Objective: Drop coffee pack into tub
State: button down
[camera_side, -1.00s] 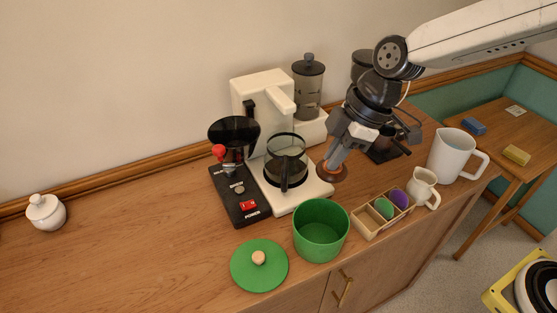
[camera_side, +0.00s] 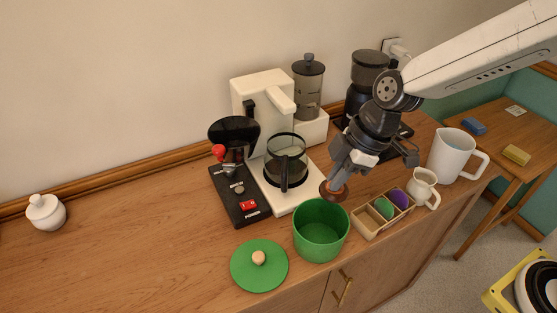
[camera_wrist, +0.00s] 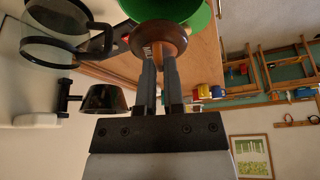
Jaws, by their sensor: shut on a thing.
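The coffee pack (camera_side: 334,191) is a brown round pod with a flat rim. My gripper (camera_side: 339,178) is shut on it, pointing down and tilted. In the wrist view the pack (camera_wrist: 158,38) sits between the two fingertips (camera_wrist: 159,58). The green tub (camera_side: 321,238) stands open on the wooden counter. In the side view the pack shows just above the tub's back rim; how high it hangs is hard to tell. The tub (camera_wrist: 180,10) also shows past the pack in the wrist view. The tub's green lid (camera_side: 270,276) lies flat to its left.
A wooden box (camera_side: 368,224) with a green and a purple pod stands right of the tub, beside a cream jug (camera_side: 424,187) and white pitcher (camera_side: 455,155). The coffee maker (camera_side: 311,188) with its glass carafe stands behind the tub. The counter's left side is mostly clear.

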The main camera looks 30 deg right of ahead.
jog(key=shift+f, duration=1.1)
jog(key=c, duration=0.7)
grip_release()
jog(key=shift+o, duration=0.2)
jog(key=v, duration=0.8)
